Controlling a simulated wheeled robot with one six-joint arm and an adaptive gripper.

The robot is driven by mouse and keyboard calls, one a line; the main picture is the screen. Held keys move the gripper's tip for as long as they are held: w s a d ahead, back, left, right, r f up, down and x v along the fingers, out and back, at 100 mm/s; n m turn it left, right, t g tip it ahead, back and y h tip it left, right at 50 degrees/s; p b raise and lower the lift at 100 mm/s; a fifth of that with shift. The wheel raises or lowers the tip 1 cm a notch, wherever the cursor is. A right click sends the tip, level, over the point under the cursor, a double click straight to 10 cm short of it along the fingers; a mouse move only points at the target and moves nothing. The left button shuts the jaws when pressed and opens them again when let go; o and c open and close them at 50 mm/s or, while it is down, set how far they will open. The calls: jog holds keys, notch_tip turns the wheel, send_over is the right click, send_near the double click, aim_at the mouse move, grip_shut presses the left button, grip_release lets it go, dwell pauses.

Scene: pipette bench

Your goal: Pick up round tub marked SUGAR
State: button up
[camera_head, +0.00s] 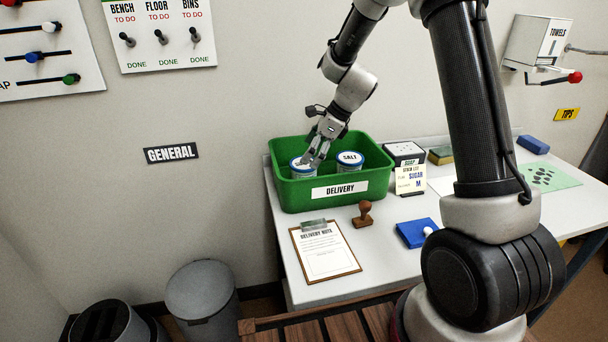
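A green crate (292,194) marked DELIVERY stands at the left end of the white bench. Two round tubs with white and blue lids stand in it. The right tub (350,158) is marked SALT. The left tub (300,172) is partly hidden behind my gripper and its lid marking cannot be read. My gripper (313,162) points down into the crate, with its fingers over or around the left tub. The fingers are small in this view, and I cannot tell whether they touch the tub or how far apart they are.
A clipboard (325,252) marked DELIVERY NOTE, a brown stamp (363,215) and a blue pad (412,233) lie before the crate. Crate walls surround the tubs. A grey bin (202,292) stands on the floor.

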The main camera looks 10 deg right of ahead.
aim_at(298, 172)
jog(key=shift+m, duration=0.4)
jog(key=x, duration=0.9)
jog(key=shift+w+d+f, duration=0.15)
jog(key=shift+w+d, duration=0.1)
jog(key=shift+w, duration=0.1)
jog(key=c, duration=1.2)
